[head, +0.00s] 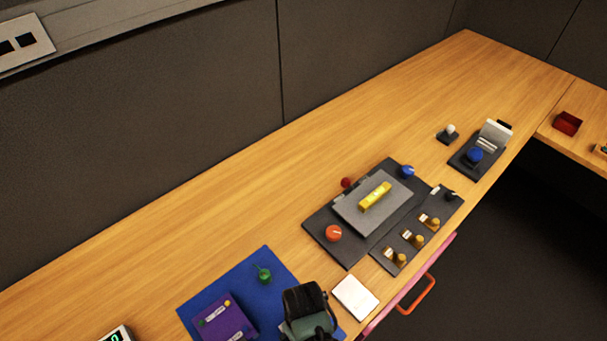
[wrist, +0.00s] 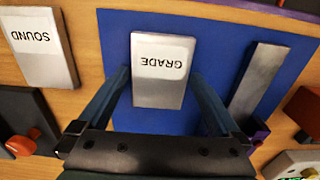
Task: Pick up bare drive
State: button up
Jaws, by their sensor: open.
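The bare drive (wrist: 262,78) is a plain grey bar without a label, lying at a slant on the right part of the blue mat (wrist: 113,30) in the wrist view. I cannot make it out in the head view. My gripper (wrist: 159,76) is open. In the wrist view its fingers appear on either side of a grey drive labelled GRADE (wrist: 158,90), left of the bare drive; I cannot tell whether they touch it. In the head view my gripper (head: 312,325) is over the right edge of the blue mat (head: 262,258).
A drive labelled SOUND (wrist: 42,55) lies on the wood, left in the wrist view. A purple block (head: 222,318) and a green knob (head: 264,274) are on the mat. A dark panel (head: 318,222) with knobs stands beyond. The wooden counter (head: 200,215) behind is clear.

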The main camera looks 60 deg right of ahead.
jog(key=c, duration=0.9)
jog(key=shift+r, duration=0.1)
